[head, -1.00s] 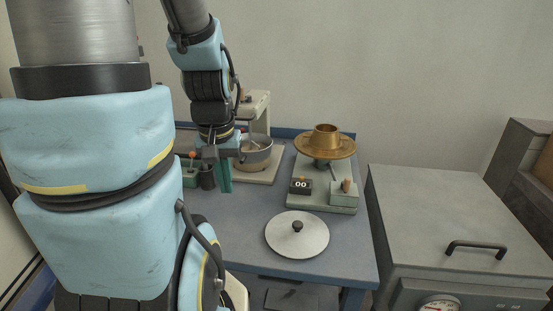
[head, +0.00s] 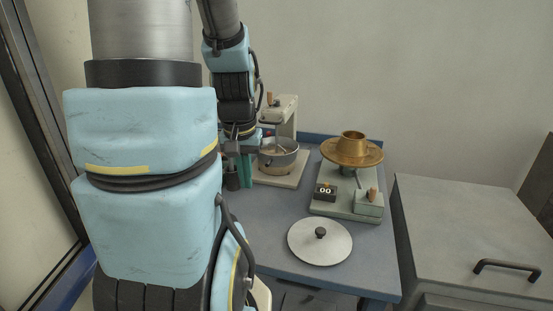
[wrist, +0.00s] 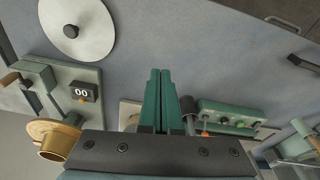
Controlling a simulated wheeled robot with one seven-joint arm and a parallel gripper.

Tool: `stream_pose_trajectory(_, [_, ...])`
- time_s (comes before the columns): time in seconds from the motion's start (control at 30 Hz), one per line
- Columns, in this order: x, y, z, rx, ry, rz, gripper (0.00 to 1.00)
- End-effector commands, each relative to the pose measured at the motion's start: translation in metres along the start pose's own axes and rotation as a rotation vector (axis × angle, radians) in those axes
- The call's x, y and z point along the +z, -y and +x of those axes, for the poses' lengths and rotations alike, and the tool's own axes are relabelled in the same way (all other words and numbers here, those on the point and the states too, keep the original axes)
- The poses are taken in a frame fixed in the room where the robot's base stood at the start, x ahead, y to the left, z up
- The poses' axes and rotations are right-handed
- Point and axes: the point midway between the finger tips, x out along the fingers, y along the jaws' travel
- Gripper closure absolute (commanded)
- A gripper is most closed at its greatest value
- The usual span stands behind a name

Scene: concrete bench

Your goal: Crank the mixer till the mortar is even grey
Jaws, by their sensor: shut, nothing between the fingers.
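The cream mixer (head: 284,112) stands at the back of the bench in the head view, with a metal bowl (head: 282,161) beneath its head. A small wooden knob (head: 269,98) shows at its top left. Some brownish-grey content shows in the bowl, too small to judge its evenness. My gripper (head: 245,184) is just left of the bowl, pointing down, its teal fingers together and empty. In the wrist view the fingers (wrist: 158,78) are also closed against each other. My arm hides part of the mixer's left side.
A brass cone and disc (head: 352,151) stand on a green stand with a counter (head: 325,191). A round grey plate with a black knob (head: 320,248) lies in front. A green button box (wrist: 228,116) shows in the wrist view. A grey cabinet (head: 450,220) stands right.

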Motion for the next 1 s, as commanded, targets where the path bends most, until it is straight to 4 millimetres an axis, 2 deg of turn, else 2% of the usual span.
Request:
stream_pose_trajectory(0.27, [-0.021,0.002,0.003,0.000,0.001,0.000,1.00])
stream_pose_trajectory(0.53, [-0.038,-0.007,0.005,0.000,0.000,0.002,1.00])
stream_pose_trajectory(1.0, [-0.054,-0.037,0.006,0.001,0.000,0.003,1.00])
